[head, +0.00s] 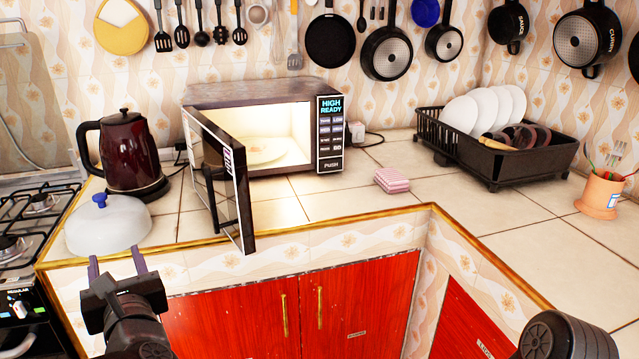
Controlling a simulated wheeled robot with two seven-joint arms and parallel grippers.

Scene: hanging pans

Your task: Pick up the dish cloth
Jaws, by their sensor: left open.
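The dish cloth (392,180) is a small folded pink and white striped stack. It lies on the tiled counter (330,204), to the right of the microwave and left of the dish rack. My left gripper (116,262) is at the lower left, in front of the counter's front edge, with its two fingers apart and nothing between them. It is well to the left of the cloth and nearer to me. A dark part of my right arm shows at the lower right; its gripper is not in view.
The microwave (331,134) stands with its door (243,200) swung open toward me, between my left gripper and the cloth. A kettle (128,155), a domed lid (108,226), a dish rack (507,166) and a utensil pot (598,195) stand on the counter. Pans hang behind.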

